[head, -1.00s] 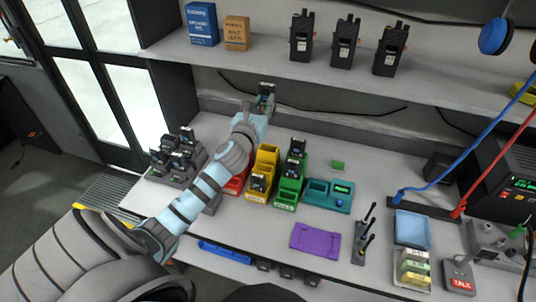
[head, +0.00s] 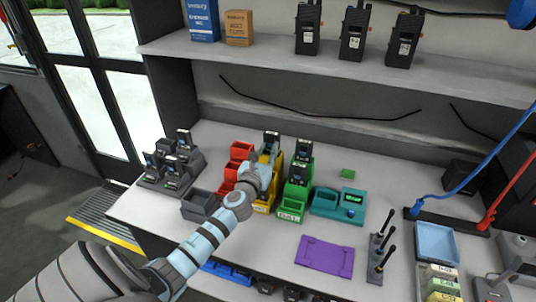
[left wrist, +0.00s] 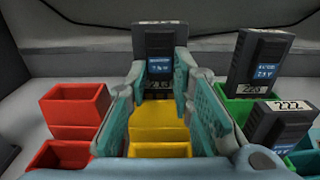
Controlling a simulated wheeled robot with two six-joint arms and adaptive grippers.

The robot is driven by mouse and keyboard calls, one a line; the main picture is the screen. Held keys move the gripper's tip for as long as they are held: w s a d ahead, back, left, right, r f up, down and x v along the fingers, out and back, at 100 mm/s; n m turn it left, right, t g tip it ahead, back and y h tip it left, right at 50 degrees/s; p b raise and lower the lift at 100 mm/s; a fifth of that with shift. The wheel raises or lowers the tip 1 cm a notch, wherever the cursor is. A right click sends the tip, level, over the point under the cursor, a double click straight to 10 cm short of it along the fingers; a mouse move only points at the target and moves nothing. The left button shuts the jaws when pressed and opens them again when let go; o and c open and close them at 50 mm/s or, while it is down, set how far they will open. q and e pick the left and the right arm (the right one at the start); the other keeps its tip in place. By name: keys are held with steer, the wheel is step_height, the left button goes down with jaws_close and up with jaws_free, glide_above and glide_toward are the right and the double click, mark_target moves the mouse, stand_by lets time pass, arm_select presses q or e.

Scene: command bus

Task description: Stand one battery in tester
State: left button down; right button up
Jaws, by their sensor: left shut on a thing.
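The teal tester (head: 340,203) stands right of the green bin, with a lit green display and an open well that looks empty. My left gripper (head: 268,150) is over the yellow bin (head: 261,208), left of the tester. It is shut on a dark battery (head: 271,139), held upright at the fingertips. In the left wrist view this battery (left wrist: 160,48) shows a blue label between the teal finger pads, above the far end of the yellow bin (left wrist: 159,121). Two other batteries (head: 305,149) stand in the green bin (head: 289,215). My right gripper is not in view.
A red bin (head: 241,151), a grey bin (head: 199,206) and a grey rack of batteries (head: 169,173) are to the left. A purple mat (head: 324,256) lies in front of the tester, with upright antennas (head: 382,244) at its right. A shelf (head: 330,65) overhangs the back.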

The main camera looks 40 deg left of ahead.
arm_select(q)
steer(key=shift+f, duration=0.2)
steer(key=c, duration=1.8)
jaws_free()
steer(key=shift+f+b, duration=0.1)
steer(key=shift+b, duration=0.2)
steer(key=shift+c, duration=0.2)
steer(key=o, duration=0.4)
steer(key=shift+r, duration=0.2)
steer(key=v, duration=1.4)
steer(key=shift+s+d+p, duration=0.25)
steer(key=shift+p, duration=0.15)
